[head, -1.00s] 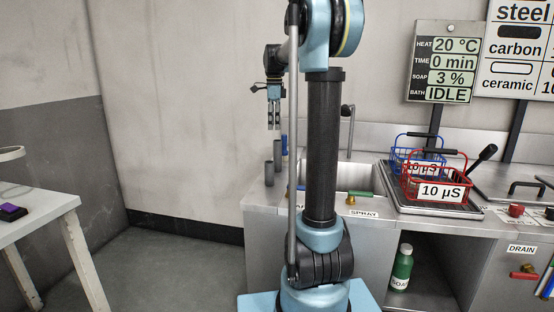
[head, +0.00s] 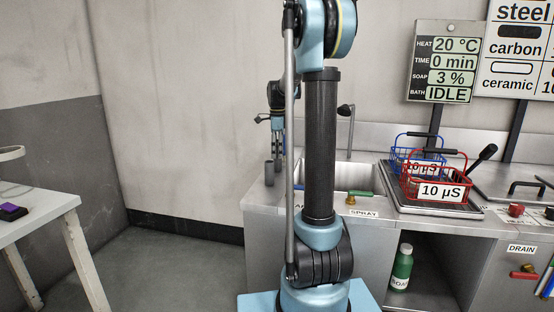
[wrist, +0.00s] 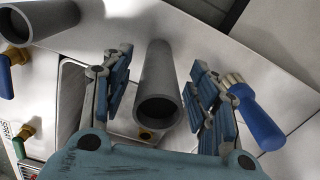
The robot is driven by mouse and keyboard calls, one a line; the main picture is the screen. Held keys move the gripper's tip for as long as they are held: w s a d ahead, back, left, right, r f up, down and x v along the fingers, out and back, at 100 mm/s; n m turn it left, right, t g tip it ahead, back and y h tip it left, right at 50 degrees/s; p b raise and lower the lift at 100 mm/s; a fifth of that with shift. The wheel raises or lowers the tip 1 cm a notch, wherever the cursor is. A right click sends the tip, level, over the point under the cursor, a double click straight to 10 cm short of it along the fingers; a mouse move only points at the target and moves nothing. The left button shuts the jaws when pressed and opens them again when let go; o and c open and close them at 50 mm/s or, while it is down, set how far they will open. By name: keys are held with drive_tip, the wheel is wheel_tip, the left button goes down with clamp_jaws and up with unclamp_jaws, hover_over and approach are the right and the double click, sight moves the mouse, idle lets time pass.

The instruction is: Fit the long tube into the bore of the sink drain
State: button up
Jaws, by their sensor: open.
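My gripper (wrist: 160,66) is open, with one finger on each side of an upright grey tube (wrist: 157,80) in the wrist view. That tube's open round mouth faces the camera, and I see no clear contact with the fingers. A second grey tube (wrist: 38,18) stands at the upper left of the wrist view. In the head view my gripper (head: 279,141) is low over the counter's left end, beside a short grey tube (head: 269,172). The tube between the fingers looks like the taller one. The sink (head: 352,176) is to the right, partly behind my arm; its drain bore is not visible.
A blue-handled tool (wrist: 258,118) lies close beside the right finger. A brass fitting with a green handle (head: 362,194) is at the sink's front. Red (head: 437,190) and blue (head: 404,160) baskets stand farther right. A white table (head: 38,218) is at left.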

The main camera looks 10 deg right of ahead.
drive_tip(key=shift+f, duration=0.55)
drive_tip(key=c, duration=1.2)
